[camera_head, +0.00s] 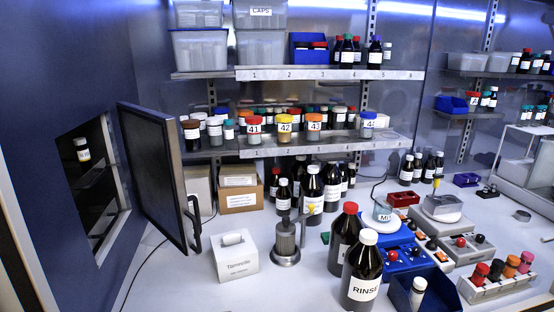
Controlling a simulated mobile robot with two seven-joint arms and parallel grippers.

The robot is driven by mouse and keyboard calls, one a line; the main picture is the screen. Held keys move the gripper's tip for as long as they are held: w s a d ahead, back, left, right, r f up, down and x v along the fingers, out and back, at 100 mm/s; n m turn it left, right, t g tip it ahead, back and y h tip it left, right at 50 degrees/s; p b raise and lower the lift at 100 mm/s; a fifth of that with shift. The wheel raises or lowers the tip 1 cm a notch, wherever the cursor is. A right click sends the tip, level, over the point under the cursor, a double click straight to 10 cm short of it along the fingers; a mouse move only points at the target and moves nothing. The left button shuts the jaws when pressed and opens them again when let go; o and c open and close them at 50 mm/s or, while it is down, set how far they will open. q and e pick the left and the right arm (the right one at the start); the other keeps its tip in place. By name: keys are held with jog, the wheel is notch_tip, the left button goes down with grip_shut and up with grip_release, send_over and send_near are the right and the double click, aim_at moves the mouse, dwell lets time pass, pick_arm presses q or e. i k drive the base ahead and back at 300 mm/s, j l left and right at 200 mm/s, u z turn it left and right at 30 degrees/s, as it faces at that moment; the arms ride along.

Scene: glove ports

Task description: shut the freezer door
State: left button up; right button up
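The freezer door (152,172) is a dark panel at the left, standing open and swung out over the bench. Its black handle (193,224) is on the free edge, low on the right side. The freezer opening (92,185) is to the left of the door, in the dark blue wall. A bottle (83,150) with a white cap stands on a shelf inside. Neither of my grippers shows in the head view.
A white tissue box (235,257) and a metal device (286,242) stand right of the door. A RINSE bottle (362,272) and a red-capped bottle (345,236) stand at front centre. Shelves (300,146) of jars run along the back. A black cable lies under the door.

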aim_at(151, 137)
jog(key=k+l+z, duration=0.15)
jog(key=k, duration=0.25)
jog(key=k+l+z, duration=0.2)
jog(key=l+z, duration=0.15)
jog(key=k+l+z, duration=0.1)
jog(key=l+z, duration=0.25)
jog(key=k+j, duration=0.1)
jog(key=j, duration=0.3)
jog(key=k+j, duration=0.1)
jog(key=j, duration=0.25)
jog(key=k+j, duration=0.15)
jog(key=j, duration=0.25)
